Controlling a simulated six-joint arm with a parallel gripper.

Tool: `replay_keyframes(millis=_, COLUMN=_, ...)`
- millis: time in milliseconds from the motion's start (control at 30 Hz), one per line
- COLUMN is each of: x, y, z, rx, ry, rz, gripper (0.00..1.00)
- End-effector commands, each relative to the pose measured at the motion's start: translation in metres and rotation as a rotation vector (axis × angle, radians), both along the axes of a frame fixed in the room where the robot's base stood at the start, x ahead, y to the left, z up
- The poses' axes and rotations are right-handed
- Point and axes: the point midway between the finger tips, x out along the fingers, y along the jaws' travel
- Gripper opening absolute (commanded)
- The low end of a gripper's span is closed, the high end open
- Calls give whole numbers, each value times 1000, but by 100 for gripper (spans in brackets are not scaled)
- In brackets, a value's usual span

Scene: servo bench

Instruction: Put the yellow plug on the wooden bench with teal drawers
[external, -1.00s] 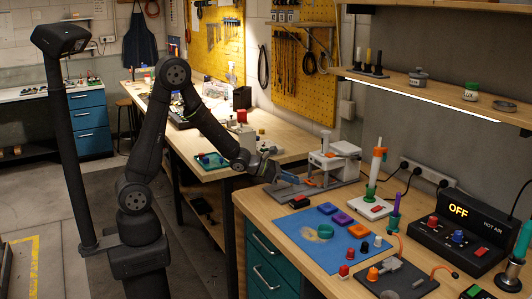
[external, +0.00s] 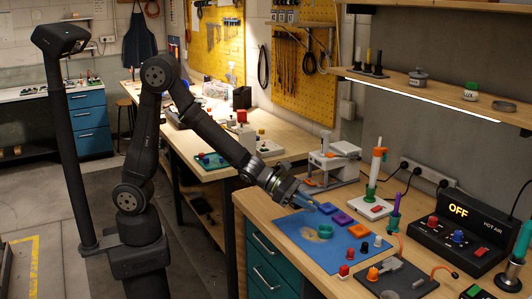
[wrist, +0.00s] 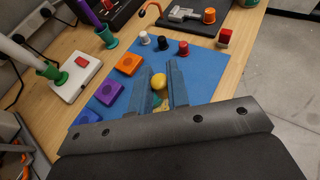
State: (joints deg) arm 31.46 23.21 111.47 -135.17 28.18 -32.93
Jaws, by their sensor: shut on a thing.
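The yellow plug (wrist: 158,81) shows in the wrist view as a rounded yellow top between my fingertips. My gripper (wrist: 161,88) is shut on it, above the blue mat. In the external view my gripper (external: 308,204) hangs low over the mat's far left part, and I cannot make out the plug there. The wooden bench (external: 252,204) with teal drawers (external: 266,272) is under it, its bare wood also showing in the wrist view (wrist: 238,62). The gap between plug and mat is hard to judge.
The blue mat (external: 300,249) bears a teal ring (external: 325,231) and purple and orange blocks. Small black, white and red pieces stand near its right edge. A hot air unit (external: 456,235) stands at the right. Bare wood lies along the bench's front edge.

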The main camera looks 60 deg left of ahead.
Motion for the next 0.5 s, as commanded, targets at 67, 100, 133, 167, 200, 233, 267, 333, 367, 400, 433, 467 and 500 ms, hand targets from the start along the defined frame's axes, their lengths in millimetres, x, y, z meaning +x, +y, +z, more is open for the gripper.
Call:
replay_keyframes(millis=67, x=18, y=12, z=-14, rx=3, ry=4, rz=7, gripper=0)
replay_keyframes(millis=100, x=26, y=17, z=-19, rx=3, ry=4, rz=7, gripper=0)
replay_keyframes(millis=133, x=32, y=20, z=-24, rx=3, ry=4, rz=6, gripper=0)
replay_keyframes(millis=167, x=38, y=24, z=-28, rx=3, ry=4, rz=7, gripper=0)
replay_keyframes(millis=200, x=46, y=28, z=-33, rx=3, ry=4, rz=6, gripper=0)
replay_keyframes(millis=233, x=52, y=31, z=-37, rx=2, ry=4, rz=6, gripper=0)
replay_keyframes(millis=267, x=57, y=35, z=-41, rx=3, ry=4, rz=6, gripper=0)
replay_keyframes(millis=333, x=68, y=41, z=-48, rx=1, ry=4, rz=5, gripper=0)
replay_keyframes(millis=367, x=72, y=43, z=-51, rx=2, ry=3, rz=5, gripper=0)
replay_keyframes(millis=400, x=76, y=45, z=-54, rx=1, ry=3, rz=4, gripper=0)
replay_keyframes(millis=433, x=79, y=47, z=-55, rx=1, ry=3, rz=4, gripper=0)
replay_keyframes(millis=467, x=81, y=48, z=-57, rx=1, ry=2, rz=4, gripper=0)
replay_keyframes(millis=500, x=83, y=49, z=-58, rx=0, ry=1, rz=4, gripper=0)
